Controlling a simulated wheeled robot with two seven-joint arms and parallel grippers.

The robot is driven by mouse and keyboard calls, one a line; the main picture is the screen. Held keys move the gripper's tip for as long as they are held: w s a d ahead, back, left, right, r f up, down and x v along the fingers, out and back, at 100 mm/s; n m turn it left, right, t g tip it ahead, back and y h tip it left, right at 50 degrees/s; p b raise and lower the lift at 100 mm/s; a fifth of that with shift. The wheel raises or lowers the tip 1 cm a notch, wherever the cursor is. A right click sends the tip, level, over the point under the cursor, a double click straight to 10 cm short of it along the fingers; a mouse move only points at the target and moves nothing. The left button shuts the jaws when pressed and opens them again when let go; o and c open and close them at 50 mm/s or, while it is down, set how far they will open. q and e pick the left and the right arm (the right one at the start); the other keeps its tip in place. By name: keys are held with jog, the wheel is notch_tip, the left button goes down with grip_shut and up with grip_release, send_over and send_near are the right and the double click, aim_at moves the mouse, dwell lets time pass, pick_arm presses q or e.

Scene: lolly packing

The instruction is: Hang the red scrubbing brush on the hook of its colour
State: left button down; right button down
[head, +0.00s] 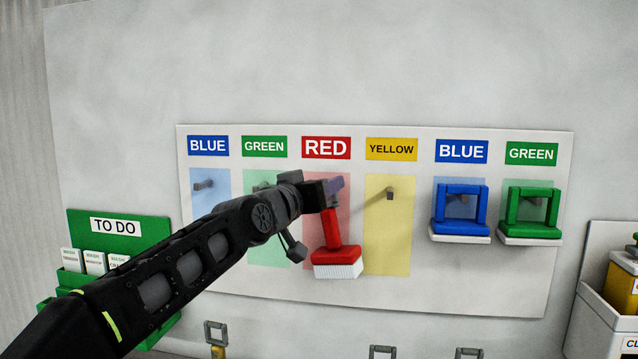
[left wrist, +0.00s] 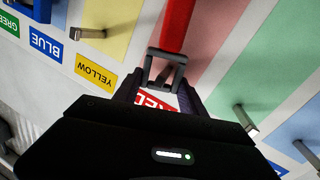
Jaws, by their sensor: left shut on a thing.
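The red scrubbing brush (head: 331,230) hangs upright with white bristles down, in front of the red panel (head: 341,193) under the RED label (head: 326,147). My left gripper (head: 333,188) is shut on the top end of the brush. In the left wrist view, the red handle (left wrist: 177,25) ends in a grey square loop (left wrist: 165,70) between the fingers of my left gripper (left wrist: 160,92). The red hook is hidden behind the gripper, and I cannot tell whether the loop is around it. My right gripper is not in view.
Bare hooks show on the left blue panel (head: 203,185) and the yellow panel (head: 390,193). My arm partly covers the left green panel (head: 268,250). A blue tool (head: 460,212) and a green tool (head: 531,212) hang at right. A TO DO holder (head: 140,228) is at left.

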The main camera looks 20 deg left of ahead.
pick_arm(q)
jog(key=shift+w+f, duration=0.2)
jog(key=shift+w, duration=0.05)
dwell(0.6)
jog(key=c, duration=0.6)
grip_release()
jog(key=shift+f, duration=0.1)
jog(key=shift+s+a+f+b, duration=0.15)
jog(key=shift+s+b, duration=0.3)
jog(key=shift+b, duration=0.3)
jog(key=s+b, duration=0.2)
jog(key=s, duration=0.1)
jog(key=s+b, duration=0.2)
jog(key=s, duration=0.2)
jog(key=shift+r, duration=0.2)
